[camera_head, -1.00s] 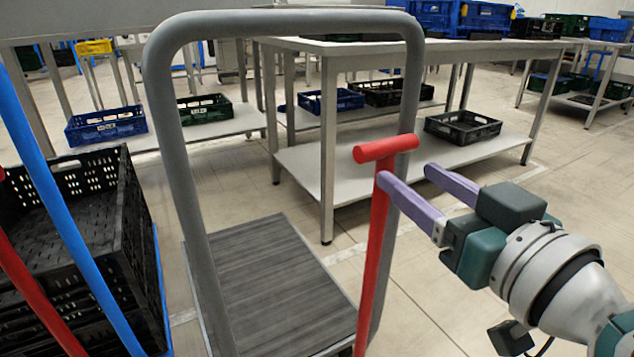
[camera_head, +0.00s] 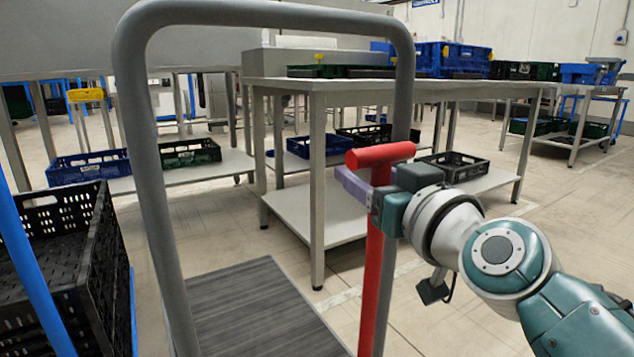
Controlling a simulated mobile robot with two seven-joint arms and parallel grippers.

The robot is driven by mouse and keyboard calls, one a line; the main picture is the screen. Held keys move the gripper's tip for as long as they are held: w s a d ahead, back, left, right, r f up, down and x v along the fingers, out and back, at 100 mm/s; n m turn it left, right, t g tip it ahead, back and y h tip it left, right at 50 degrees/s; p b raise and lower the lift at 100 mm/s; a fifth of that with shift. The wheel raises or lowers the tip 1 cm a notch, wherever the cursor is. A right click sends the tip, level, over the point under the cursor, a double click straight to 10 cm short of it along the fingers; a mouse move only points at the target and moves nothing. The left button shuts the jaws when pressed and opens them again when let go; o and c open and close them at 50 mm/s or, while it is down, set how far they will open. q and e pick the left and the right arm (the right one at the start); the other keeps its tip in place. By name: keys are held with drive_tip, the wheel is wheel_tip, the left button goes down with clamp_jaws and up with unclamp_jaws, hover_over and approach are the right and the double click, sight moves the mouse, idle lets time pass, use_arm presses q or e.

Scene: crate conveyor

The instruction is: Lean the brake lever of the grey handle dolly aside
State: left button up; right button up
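The grey handle dolly has a tall bent grey tube handle (camera_head: 152,190) and a dark ribbed deck (camera_head: 250,310). Its brake lever (camera_head: 373,275) is a red upright post with a red crossbar on top, close to the right leg of the handle. It stands roughly upright. My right gripper (camera_head: 364,184) reaches in from the right, its purple fingers around the post just under the crossbar. The post hides part of the fingers, so I cannot tell whether they press on it. My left gripper is not in view.
Stacked black crates (camera_head: 75,260) and a blue tube handle (camera_head: 35,270) stand at the left. A grey table (camera_head: 318,180) with a lower shelf and crates is behind the dolly. Floor is clear right of the deck.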

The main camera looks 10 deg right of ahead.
drive_tip(key=shift+w, duration=0.1)
drive_tip(key=shift+c, duration=0.4)
clamp_jaws()
idle(1.0)
